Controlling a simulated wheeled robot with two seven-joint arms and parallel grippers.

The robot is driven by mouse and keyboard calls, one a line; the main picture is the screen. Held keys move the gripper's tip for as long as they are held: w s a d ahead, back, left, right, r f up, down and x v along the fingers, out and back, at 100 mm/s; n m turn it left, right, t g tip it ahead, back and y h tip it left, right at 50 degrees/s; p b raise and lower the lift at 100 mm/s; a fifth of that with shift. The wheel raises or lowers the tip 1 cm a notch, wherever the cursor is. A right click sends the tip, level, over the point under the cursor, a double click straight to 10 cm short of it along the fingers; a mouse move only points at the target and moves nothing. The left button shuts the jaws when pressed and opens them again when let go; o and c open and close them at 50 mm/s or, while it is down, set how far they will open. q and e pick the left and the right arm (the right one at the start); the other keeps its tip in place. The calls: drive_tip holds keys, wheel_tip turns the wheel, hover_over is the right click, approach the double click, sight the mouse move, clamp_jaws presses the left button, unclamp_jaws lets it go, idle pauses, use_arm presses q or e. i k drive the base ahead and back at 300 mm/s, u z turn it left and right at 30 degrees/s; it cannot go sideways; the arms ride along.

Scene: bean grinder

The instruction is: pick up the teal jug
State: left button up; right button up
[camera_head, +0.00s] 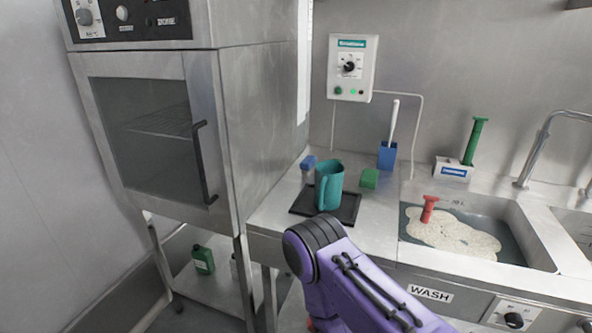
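The teal jug (333,183) stands upright on a dark tray (347,212) on the steel counter, with its handle towards me and its open top visible. A purple and black arm link of mine (352,287) comes in from the bottom right and bends just in front of the counter, below the jug in the picture. It covers part of the counter's front. Neither of my gripper's fingertips can be made out in this view. Nothing is seen touching the jug.
A steel oven cabinet (255,120) stands close on the left. A sink with foamy water (450,238) and a red-handled tool (429,208) lies to the right.

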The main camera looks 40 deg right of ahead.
sight(327, 189)
drive_tip(key=i, duration=0.3)
drive_tip(key=z, duration=1.05)
